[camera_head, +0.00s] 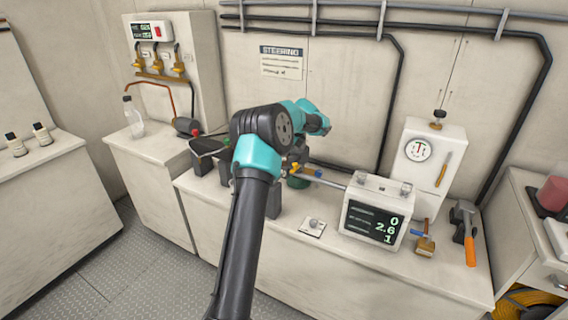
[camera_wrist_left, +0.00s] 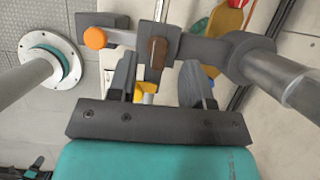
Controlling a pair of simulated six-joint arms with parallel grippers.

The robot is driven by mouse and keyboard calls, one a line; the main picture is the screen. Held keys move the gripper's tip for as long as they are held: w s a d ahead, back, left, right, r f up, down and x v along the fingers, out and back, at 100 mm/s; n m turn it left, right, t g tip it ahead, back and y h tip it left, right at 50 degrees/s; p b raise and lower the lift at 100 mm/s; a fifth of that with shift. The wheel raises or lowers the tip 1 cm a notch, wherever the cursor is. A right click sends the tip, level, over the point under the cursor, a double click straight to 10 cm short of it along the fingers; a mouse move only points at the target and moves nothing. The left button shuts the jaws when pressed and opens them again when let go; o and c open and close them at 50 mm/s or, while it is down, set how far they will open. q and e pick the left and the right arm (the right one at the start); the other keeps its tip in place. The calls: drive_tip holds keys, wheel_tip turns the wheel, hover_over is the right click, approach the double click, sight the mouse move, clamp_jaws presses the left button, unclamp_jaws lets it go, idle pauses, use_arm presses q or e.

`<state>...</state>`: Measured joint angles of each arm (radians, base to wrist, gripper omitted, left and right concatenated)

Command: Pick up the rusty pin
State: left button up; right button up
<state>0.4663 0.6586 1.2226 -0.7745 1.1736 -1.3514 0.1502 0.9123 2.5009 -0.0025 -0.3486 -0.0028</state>
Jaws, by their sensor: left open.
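In the left wrist view the rusty pin (camera_wrist_left: 158,51) is a short brown piece seated in a dark grey fork-like fitting (camera_wrist_left: 186,47). My left gripper (camera_wrist_left: 157,68) is open, with one finger on each side of the pin's line and a gap on both sides. I cannot tell how far the fingertips are above the pin. In the head view my arm crosses the middle of the bench and hides most of the fitting. The gripper's jaws and the pin cannot be made out there. My right gripper is not in view.
A metal rod (camera_head: 318,178) runs from the fitting to a display box (camera_head: 377,212). An orange-ended part (camera_wrist_left: 95,38) and a round white flange (camera_wrist_left: 50,60) lie left in the wrist view. The bench front is fairly clear.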

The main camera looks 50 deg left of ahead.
use_arm(q)
drive_tip(key=shift+x, duration=2.55)
drive_tip(key=shift+c, duration=0.4)
drive_tip(key=c, duration=0.7)
drive_tip(key=shift+r, duration=0.1)
wheel_tip(320, 180, up, 10)
drive_tip(key=shift+f, duration=0.1)
